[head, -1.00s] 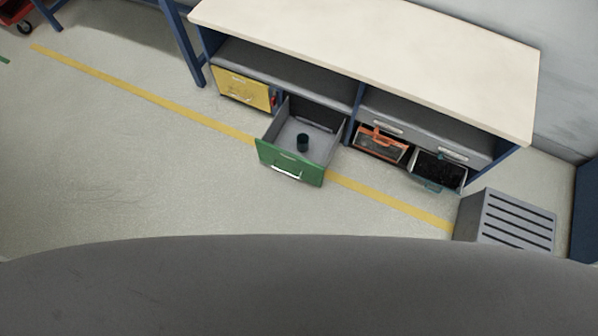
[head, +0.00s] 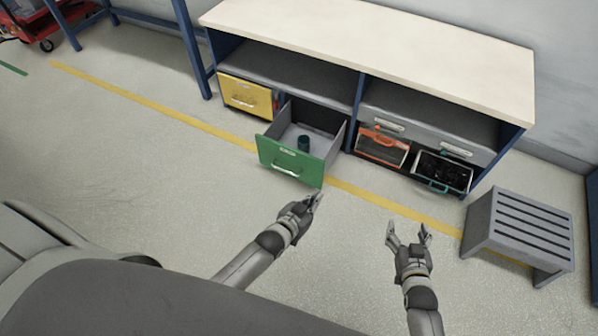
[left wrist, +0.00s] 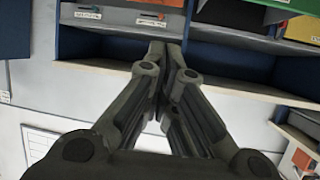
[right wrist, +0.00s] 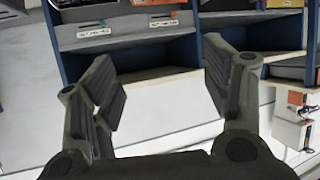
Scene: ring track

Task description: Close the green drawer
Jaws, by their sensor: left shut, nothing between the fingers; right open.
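The green drawer (head: 282,161) is pulled out of the workbench at floor level in the head view. Its front has a pale handle, and its grey tray holds a dark green cylinder (head: 303,143). My left gripper (head: 315,199) is shut and empty, a little in front of the drawer's right front corner in the picture, apart from it. My right gripper (head: 408,229) is open and empty, further right over the floor. In the left wrist view my left gripper's fingers (left wrist: 165,60) are together; in the right wrist view my right gripper's fingers (right wrist: 165,85) are apart.
The workbench (head: 380,45) has a shut yellow drawer (head: 246,95) left of the green one. Orange (head: 381,147) and dark teal-handled (head: 441,172) bins sit to the right. A grey slatted step (head: 520,225) stands at right. The floor left of the drawer is clear.

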